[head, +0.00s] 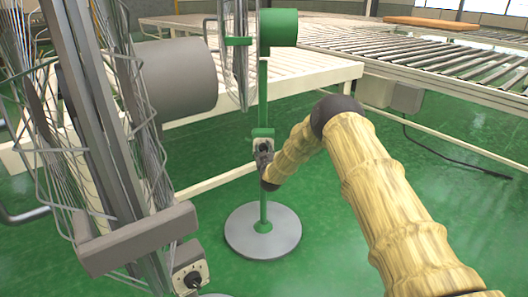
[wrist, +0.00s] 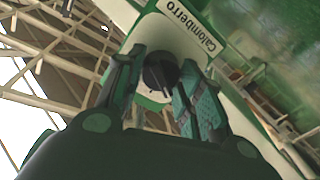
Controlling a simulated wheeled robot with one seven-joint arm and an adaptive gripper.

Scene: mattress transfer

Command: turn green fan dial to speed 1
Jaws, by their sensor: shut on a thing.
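The green fan (head: 263,95) stands in the middle of the head view, with a green pole and a round grey base. Its small control box (head: 260,143) is on the pole, partly hidden by my gripper (head: 265,158). The dial's speed marks are too small to read.
A larger grey fan (head: 180,75) stands close at the left, with its own dial box (head: 190,275) low down. Pale roller conveyors (head: 440,65) lie behind, one carrying an orange-brown slab (head: 430,23). Green floor (head: 335,245) is clear right of the green fan's base.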

